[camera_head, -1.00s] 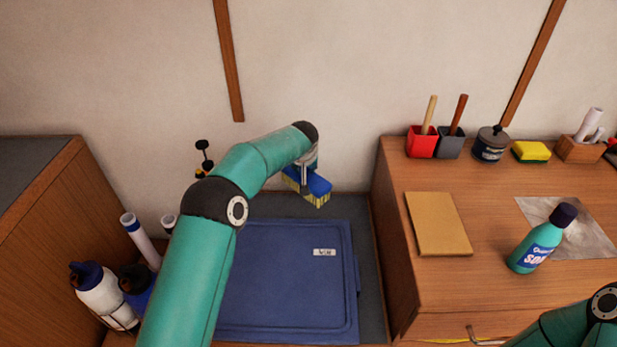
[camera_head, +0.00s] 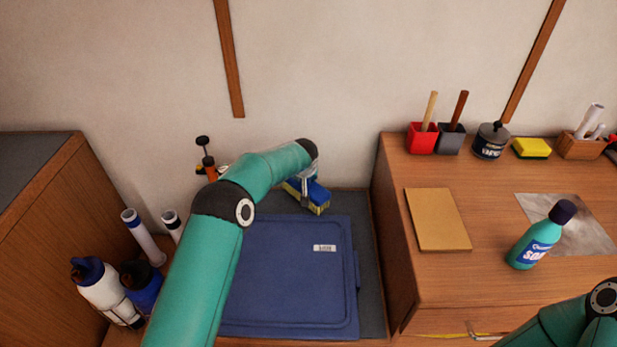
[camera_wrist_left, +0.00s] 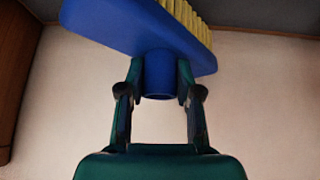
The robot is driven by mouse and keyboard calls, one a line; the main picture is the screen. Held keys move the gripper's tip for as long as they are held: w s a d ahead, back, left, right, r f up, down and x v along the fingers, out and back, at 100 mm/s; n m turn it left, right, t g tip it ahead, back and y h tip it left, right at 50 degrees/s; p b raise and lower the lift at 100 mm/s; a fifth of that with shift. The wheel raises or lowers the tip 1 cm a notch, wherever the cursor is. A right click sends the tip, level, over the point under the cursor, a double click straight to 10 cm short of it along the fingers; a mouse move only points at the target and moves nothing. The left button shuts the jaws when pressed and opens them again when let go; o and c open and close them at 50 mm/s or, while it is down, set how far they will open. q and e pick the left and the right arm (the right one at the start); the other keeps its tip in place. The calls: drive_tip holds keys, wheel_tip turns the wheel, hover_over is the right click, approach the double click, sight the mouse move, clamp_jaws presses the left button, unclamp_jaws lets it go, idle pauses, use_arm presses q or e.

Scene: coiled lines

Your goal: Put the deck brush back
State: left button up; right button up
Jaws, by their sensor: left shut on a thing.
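The deck brush has a blue head (camera_head: 318,190) with yellow bristles. It is in the air near the back wall, above the back edge of a blue lidded box. My left gripper (camera_head: 304,184) is shut on the brush; in the left wrist view the gripper (camera_wrist_left: 158,95) has one finger on each side of the blue socket (camera_wrist_left: 159,72) under the head. The bristles (camera_wrist_left: 188,20) point away from the gripper. My right arm shows at the lower right of the head view, but its gripper is out of frame.
The blue box (camera_head: 290,270) lies low between two wooden cabinets. Bottles (camera_head: 97,285) and rolled tubes stand at left. A soap bottle (camera_head: 540,238), tan board (camera_head: 438,219), red holder (camera_head: 422,139), grey holder (camera_head: 450,140) and sponge (camera_head: 531,148) are on the right cabinet.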

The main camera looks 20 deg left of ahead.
use_arm(q)
drive_tip(key=o, duration=1.1)
drive_tip(key=shift+r, duration=0.15)
drive_tip(key=shift+r+p, duration=0.2)
drive_tip(key=shift+p, duration=0.25)
drive_tip(key=shift+s+r, duration=0.15)
drive_tip(key=b+v, duration=0.2)
drive_tip(key=v, duration=0.9)
drive_tip(key=shift+s+d+r, duration=0.1)
drive_tip(key=shift+r, duration=0.1)
